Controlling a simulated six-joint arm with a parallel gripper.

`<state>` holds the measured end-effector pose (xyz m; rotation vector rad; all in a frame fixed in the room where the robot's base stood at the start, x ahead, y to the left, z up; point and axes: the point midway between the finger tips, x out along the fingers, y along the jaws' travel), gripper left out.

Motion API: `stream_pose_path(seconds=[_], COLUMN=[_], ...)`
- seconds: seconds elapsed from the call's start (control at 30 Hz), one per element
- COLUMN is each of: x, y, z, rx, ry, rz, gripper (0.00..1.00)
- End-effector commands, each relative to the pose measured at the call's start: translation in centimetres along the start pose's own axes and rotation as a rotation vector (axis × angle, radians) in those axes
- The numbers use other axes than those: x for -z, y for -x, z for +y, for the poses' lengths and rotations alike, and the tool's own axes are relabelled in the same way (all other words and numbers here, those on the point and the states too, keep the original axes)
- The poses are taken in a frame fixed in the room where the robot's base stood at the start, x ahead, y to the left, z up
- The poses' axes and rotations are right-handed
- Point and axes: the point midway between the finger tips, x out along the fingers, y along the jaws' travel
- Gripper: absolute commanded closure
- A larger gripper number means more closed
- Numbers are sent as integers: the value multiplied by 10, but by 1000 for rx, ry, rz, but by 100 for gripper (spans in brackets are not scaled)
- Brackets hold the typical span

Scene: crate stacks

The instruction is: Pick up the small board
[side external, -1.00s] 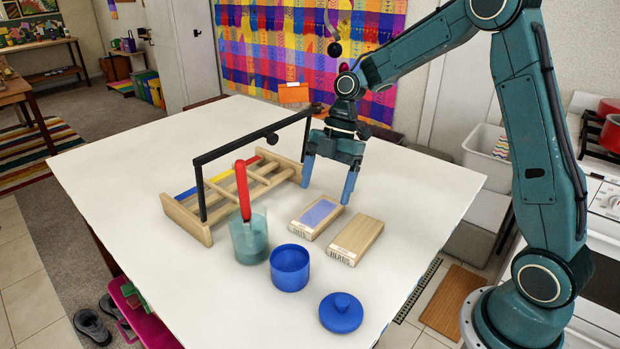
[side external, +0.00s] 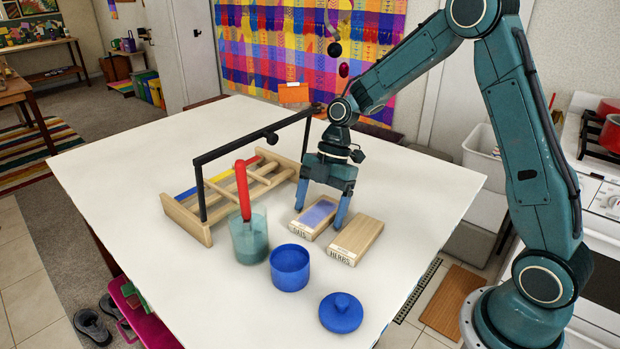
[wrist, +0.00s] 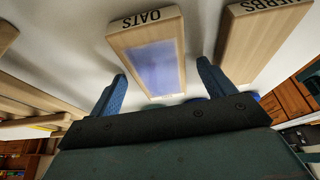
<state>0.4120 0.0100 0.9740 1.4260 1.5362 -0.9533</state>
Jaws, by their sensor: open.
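Two small board-like wooden pieces lie flat, side by side, on the white table. The left one, marked OATS (side external: 326,206), has a pale blue panel on its top; the right one, marked HERBS (side external: 358,237), shows plain wood. I cannot tell which one is the small board. My gripper (side external: 319,217) is open and empty, pointing down over the OATS piece, with its blue fingers apart towards either side of it. In the wrist view the OATS piece (wrist: 122,40) shows ahead between the fingertips, and the HERBS piece (wrist: 245,45) is to the right, partly behind the right finger.
A wooden rack (side external: 188,222) with a black bar frame (side external: 202,192) stands left of my gripper. In front are a glass jar (side external: 248,243) holding a red-handled tool (side external: 242,188), a blue pot (side external: 290,270) and a blue lid (side external: 341,312). The table (side external: 420,190) is clear at right.

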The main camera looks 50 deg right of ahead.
Motion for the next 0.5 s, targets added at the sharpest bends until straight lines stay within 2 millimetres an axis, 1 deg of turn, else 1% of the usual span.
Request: stream_pose_path(seconds=[0.17, 0.2, 0.37, 0.4, 0.43, 0.5], x=[0, 0, 0, 0, 0, 0], y=[0, 0, 0, 0, 0, 0], z=[0, 0, 0, 0, 0, 0], rx=[0, -1, -1, -1, -1, -1], ry=[0, 0, 0, 0, 0, 0], rz=[0, 0, 0, 0, 0, 0], gripper=[18, 26, 57, 65, 68, 68])
